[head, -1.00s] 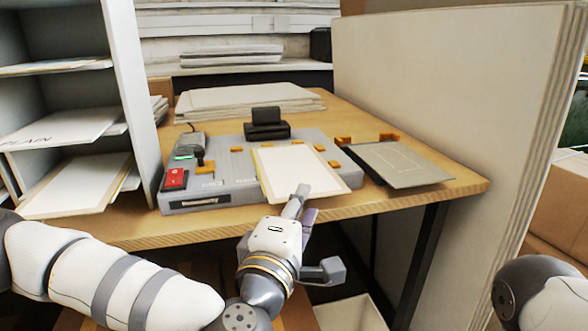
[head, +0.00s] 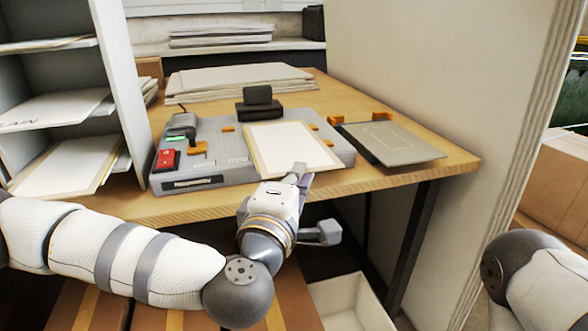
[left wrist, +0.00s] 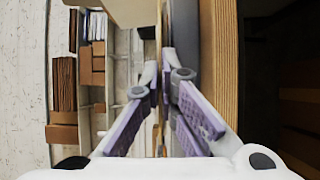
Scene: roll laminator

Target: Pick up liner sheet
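The liner sheet (head: 288,143) is a cream-white rectangle with a tan border on its left edge. It lies on top of the grey laminator (head: 225,172), with its near edge toward the table front. My left gripper (head: 302,172) is at this near edge, right of its middle. Its fingers come close together there, one above and one below the edge, and look shut on it. In the left wrist view the fingers (left wrist: 161,65) converge on the sheet, seen thin and edge-on. The exact contact is hard to see. My right gripper is out of view.
A grey plate (head: 392,144) with orange stops lies right of the laminator. A red switch (head: 166,160) sits at its left front. A shelf (head: 128,75) holding sheets stands left, and a tall panel (head: 440,90) right. A white bin (head: 350,300) is below the table.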

